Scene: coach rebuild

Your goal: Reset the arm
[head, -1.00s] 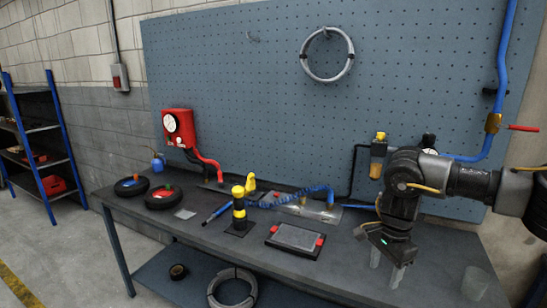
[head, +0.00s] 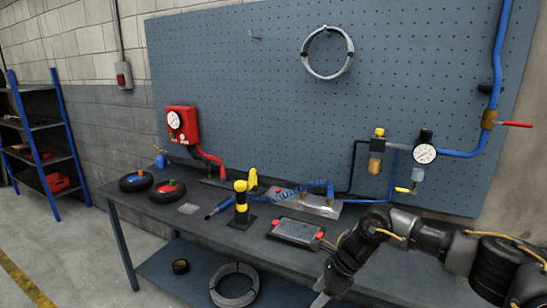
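My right arm comes in from the right. Its gripper (head: 322,284) points down at the front edge of the workbench (head: 380,270), below and to the right of the grey tray-like block with red ends (head: 297,231). The fingers are seen nearly side-on, so I cannot tell whether they are open or shut. I see no object in them. My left gripper is not in view.
A black-and-yellow post (head: 241,203), a blue coiled hose (head: 290,196) and two wheels (head: 167,191) stand on the bench. Gauge and regulator fittings (head: 424,153) hang on the pegboard (head: 230,90). A cable coil (head: 234,285) lies on the lower shelf.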

